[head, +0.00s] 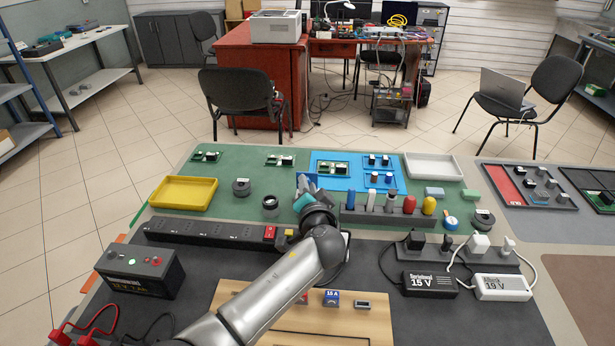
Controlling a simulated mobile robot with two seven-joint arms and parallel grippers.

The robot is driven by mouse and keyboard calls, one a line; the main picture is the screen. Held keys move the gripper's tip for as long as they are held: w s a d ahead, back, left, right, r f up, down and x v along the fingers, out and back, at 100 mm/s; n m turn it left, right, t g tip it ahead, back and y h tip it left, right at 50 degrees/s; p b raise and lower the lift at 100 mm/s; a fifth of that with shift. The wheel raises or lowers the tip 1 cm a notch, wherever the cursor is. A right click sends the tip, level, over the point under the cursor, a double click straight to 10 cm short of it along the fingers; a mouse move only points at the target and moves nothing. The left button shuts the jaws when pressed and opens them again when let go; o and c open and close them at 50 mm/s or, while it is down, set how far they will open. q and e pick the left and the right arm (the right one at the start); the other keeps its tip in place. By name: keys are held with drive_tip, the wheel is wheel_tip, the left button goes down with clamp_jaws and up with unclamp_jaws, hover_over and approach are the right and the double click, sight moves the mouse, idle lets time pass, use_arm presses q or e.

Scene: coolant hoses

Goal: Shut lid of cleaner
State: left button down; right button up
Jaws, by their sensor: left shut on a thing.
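My left gripper (306,193) is over the far part of the green mat, with its arm reaching in from the bottom. It is shut on a small teal thing (302,203), partly hidden by my wrist; I cannot tell whether this is the cleaner's lid. A round black pot with a pale inside (270,204) stands just left of the gripper, apart from it. A dark round tin (241,187) stands farther left. I cannot tell for sure which thing is the cleaner. My right gripper is not in view.
A yellow tray (184,193) is at the left and a white tray (433,166) at the back right. A rack (389,218) with upright tools stands right of my gripper. A black power strip (205,233) lies in front. Green mat is bare between the yellow tray and tins.

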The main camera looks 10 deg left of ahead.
use_arm(q)
drive_tip(key=w+r+g+p, duration=0.1)
drive_tip(key=g+p, duration=0.1)
drive_tip(key=p, duration=0.2)
drive_tip(key=shift+w+r, duration=0.1)
drive_tip(key=shift+r, duration=0.05)
drive_tip(key=shift+w+m+g+h+p, duration=0.3)
drive_tip(key=shift+g+p, duration=0.4)
drive_tip(key=shift+p, duration=0.35)
drive_tip(key=shift+w+g+p, duration=0.15)
drive_tip(key=shift+g+p, duration=0.25)
drive_tip(key=c, duration=0.7)
unclamp_jaws()
drive_tip(key=shift+c, duration=0.2)
